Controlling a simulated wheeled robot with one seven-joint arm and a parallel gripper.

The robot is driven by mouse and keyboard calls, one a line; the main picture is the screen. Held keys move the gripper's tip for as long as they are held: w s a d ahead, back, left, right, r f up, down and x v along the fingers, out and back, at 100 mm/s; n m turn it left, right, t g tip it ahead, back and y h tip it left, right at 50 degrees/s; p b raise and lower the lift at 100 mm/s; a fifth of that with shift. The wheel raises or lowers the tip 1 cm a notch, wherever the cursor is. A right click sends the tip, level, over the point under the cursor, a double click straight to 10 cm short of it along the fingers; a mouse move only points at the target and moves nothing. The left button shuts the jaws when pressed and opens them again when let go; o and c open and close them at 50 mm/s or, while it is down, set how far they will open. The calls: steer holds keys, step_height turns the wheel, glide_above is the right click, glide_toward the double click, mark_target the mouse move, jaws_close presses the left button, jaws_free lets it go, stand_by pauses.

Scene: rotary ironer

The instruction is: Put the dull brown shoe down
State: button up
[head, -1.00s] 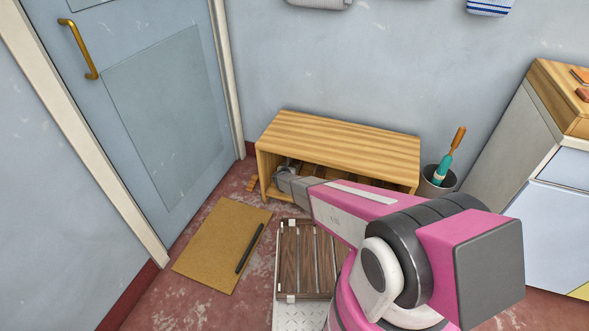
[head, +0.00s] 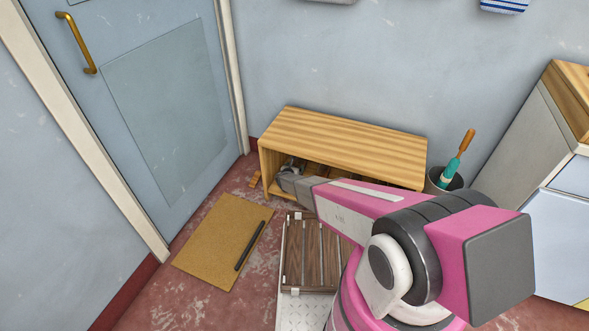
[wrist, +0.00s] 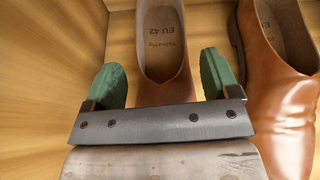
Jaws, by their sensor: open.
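The brown shoe (wrist: 162,45) stands in the wooden bench's lower space, its open top and insole mark "EU 42" showing in the wrist view. My gripper (wrist: 160,82) is open, with one green finger pad on each side of this shoe. I cannot tell whether the pads touch it. A second, glossier brown shoe (wrist: 288,75) stands close to the right of the gripper. In the head view my gripper end (head: 290,175) is at the left front of the bench, and the shoes there are mostly hidden.
The wooden bench (head: 345,138) stands against the wall, with its side panel (wrist: 45,70) left of the gripper. A tan mat (head: 215,240) with a black bar (head: 250,246) lies on the floor. A slatted rack (head: 312,255) is in front, and a bin (head: 436,182) stands right.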

steer(key=v, duration=1.2)
steer(key=shift+r, duration=0.1)
steer(key=shift+s, duration=0.1)
